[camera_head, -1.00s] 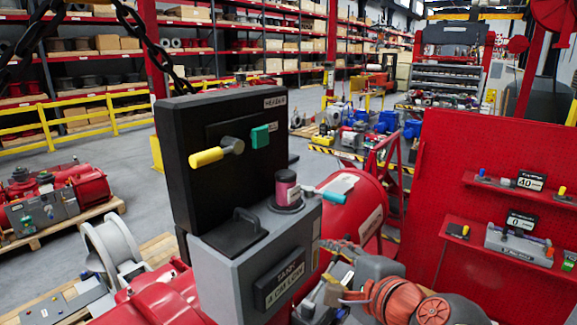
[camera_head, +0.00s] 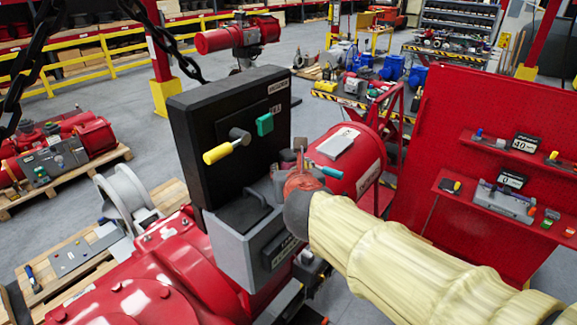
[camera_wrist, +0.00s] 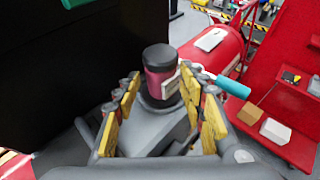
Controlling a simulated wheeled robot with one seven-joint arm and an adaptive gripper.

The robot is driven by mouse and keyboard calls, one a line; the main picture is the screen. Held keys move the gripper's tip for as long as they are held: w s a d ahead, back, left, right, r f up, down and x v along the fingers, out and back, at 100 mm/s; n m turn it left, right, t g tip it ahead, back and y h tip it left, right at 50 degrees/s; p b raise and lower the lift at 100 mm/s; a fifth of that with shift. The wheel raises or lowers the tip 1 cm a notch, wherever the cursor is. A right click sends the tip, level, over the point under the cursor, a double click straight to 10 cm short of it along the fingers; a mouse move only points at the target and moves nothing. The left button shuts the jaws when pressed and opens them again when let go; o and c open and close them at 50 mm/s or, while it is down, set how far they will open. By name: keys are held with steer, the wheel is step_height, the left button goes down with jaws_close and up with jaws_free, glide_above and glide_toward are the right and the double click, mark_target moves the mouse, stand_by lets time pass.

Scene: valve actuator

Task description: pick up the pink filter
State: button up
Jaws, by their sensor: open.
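The pink filter (camera_wrist: 159,82), with a dark cap and a pale label, stands upright in a round dark seat on top of the grey tank block (camera_head: 236,240). My gripper (camera_wrist: 161,92) is open in the wrist view, with yellow-padded fingers left and right of the filter. The right fingers overlap the label's edge in the picture; I cannot tell whether they touch it.
The black header panel (camera_head: 228,125) with yellow and green handles rises just left of my gripper. A teal-handled lever (camera_wrist: 232,87) projects right of the filter. A red cylinder (camera_head: 368,165) lies behind. A red pegboard (camera_head: 450,130) stands right.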

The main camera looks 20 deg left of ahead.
mark_target(290, 166)
steer(key=x, duration=0.4)
steer(key=shift+w+a+f, duration=0.1)
steer(key=shift+w, duration=0.3)
steer(key=shift+s, duration=0.1)
steer(key=shift+c, duration=0.3)
steer(key=c, duration=0.7)
steer(key=shift+c, duration=0.8)
